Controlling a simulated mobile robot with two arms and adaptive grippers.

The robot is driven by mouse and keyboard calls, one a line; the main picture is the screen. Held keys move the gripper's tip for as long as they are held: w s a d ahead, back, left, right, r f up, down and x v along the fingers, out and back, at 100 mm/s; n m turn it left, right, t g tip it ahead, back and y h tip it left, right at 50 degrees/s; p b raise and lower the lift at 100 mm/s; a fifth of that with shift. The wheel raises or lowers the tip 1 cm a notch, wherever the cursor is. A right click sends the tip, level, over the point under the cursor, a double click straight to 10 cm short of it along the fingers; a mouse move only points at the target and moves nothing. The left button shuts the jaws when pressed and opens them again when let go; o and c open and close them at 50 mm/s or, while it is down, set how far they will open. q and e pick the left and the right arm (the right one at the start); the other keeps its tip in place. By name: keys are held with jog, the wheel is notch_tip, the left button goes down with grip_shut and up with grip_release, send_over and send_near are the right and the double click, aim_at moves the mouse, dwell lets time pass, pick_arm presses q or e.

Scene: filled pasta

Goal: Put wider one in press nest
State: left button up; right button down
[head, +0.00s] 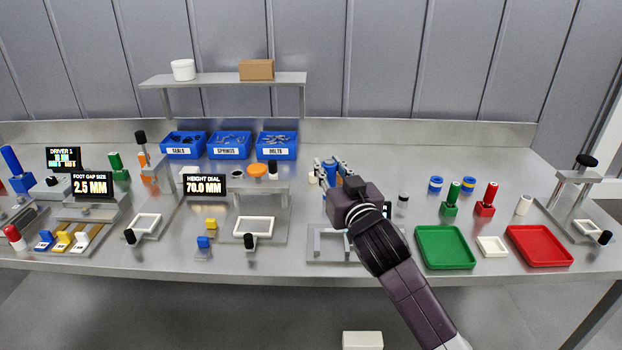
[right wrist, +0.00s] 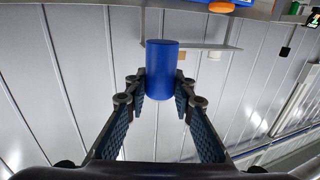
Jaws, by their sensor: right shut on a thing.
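My right gripper (head: 331,170) is shut on a blue cylinder (right wrist: 162,70), which stands upright between the two fingers in the right wrist view. In the head view the blue cylinder (head: 331,176) is mostly hidden by the fingers and wrist. The gripper is above the middle of the bench, behind a grey fixture (head: 322,243) that my arm partly covers. White square frames that look like nests sit on fixtures at the centre (head: 253,240), left of centre (head: 146,215) and far right (head: 588,219). I cannot tell which is the press nest. My left gripper is not in view.
A green tray (head: 445,262), a small white tray (head: 492,254) and a red tray (head: 540,258) lie right of my arm. Blue bins (head: 229,153) stand at the back under a shelf (head: 222,80). Display signs (head: 205,194) and small fixtures crowd the left.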

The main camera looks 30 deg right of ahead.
jog(key=shift+r, duration=0.4)
jog(key=s+a+f+n+y, duration=0.25)
jog(key=s+a+f, duration=0.25)
jog(key=a+f, duration=0.35)
jog(key=s+a+f+y, duration=0.1)
jog(key=s+a+f, duration=0.2)
jog(key=s, duration=0.6)
jog(key=s+a+f+y, duration=0.1)
jog(key=s+a+f, duration=0.2)
jog(key=s+a, duration=0.4)
jog(key=s, duration=0.2)
jog(key=shift+s+t, duration=0.3)
jog(key=shift+s, duration=0.05)
jog(key=shift+w+f+n, duration=0.1)
jog(key=shift+n, duration=0.15)
